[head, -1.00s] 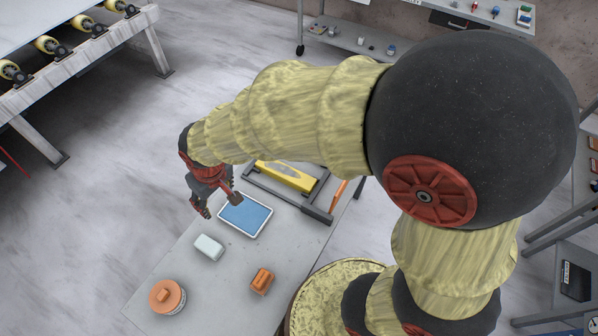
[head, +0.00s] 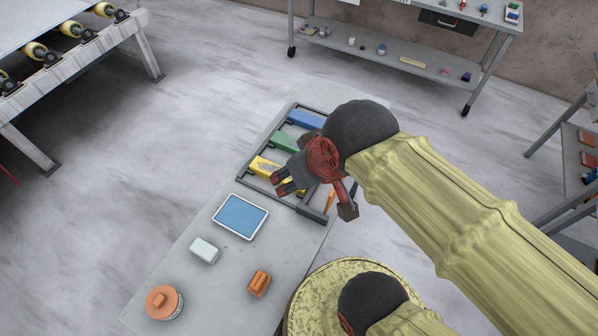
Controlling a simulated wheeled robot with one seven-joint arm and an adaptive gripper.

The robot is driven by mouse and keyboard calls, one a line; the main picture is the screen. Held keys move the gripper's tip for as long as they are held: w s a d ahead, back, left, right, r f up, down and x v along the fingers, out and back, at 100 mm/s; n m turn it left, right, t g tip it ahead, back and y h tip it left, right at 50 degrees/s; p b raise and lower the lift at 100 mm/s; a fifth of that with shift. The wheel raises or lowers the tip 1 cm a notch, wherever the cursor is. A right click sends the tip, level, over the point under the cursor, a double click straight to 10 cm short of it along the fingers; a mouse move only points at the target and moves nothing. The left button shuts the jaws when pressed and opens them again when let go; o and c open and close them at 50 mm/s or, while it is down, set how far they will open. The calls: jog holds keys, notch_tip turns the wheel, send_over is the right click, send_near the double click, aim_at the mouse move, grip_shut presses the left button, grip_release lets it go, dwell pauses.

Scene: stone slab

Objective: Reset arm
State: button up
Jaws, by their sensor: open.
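My gripper (head: 311,200) is open, with nothing seen between its fingers. It hangs over the right side of a dark rack (head: 312,212) on the grey slab (head: 190,258). The rack holds a blue block (head: 305,119), a green block (head: 286,142) and a yellow block (head: 262,166). My gripper and wrist cover the right part of the rack. An orange tool (head: 330,196) shows partly beside the rack.
On the slab's nearer part lie a blue tablet-like tray (head: 240,216), a pale box (head: 205,250), an orange block (head: 259,283) and an orange-lidded round jar (head: 164,302). A roller table (head: 70,75) stands at left, a wheeled bench (head: 400,60) at the back.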

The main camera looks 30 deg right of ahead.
notch_tip(320, 180, down, 10)
jog(key=b, duration=0.9)
jog(key=shift+r+b, duration=0.2)
jog(key=shift+b, duration=0.15)
jog(key=shift+c, duration=0.4)
